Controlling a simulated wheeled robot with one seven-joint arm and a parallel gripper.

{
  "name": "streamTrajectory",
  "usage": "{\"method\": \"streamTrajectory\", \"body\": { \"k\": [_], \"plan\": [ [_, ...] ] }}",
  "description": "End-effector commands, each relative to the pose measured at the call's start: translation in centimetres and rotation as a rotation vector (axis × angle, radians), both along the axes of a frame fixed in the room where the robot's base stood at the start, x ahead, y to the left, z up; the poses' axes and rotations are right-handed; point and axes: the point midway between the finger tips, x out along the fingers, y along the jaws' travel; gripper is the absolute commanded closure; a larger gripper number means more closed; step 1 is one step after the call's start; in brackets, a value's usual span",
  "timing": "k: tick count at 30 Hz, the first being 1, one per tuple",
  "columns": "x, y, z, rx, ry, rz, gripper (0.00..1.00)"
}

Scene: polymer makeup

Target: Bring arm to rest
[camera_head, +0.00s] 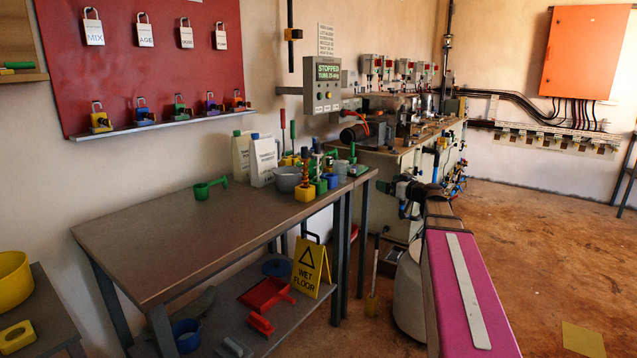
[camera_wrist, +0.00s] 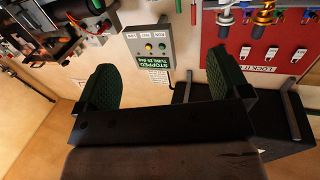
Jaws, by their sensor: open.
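My gripper (camera_wrist: 158,72) shows in the wrist view as two green textured fingers standing well apart, with nothing held between them. Behind the gap is the grey control box (camera_wrist: 149,45) with its buttons and a green "STOPPED" display. The wrist picture is upside down. In the head view my arm (camera_head: 466,290), with a magenta cover and a pale strip, reaches away from the lower right. Its far end is beside the cluttered machine bench, and the gripper cannot be clearly made out there. The control box (camera_head: 323,90) hangs on the wall left of the arm's far end.
A grey table (camera_head: 160,235) at left holds white jugs (camera_head: 262,160), a green scoop (camera_head: 203,189) and several coloured items. A yellow wet-floor sign (camera_head: 308,268) stands under it. The machine bench (camera_head: 400,155) is behind. An orange cabinet (camera_head: 584,50) hangs right. The right floor is mostly clear.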

Motion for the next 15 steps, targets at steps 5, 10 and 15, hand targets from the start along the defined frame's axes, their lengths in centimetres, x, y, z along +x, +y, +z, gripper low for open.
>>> {"method": "streamTrajectory", "body": {
  "k": [5, 10, 15],
  "plan": [
    [-0.9, 1.5, -2.3, -0.011, 0.08, 0.027, 0.06],
    [-2.0, 3.0, -5.0, -0.026, 0.181, 0.05, 0.06],
    [-3.9, 5.0, -9.1, -0.053, 0.335, 0.075, 0.06]
  ]
}}
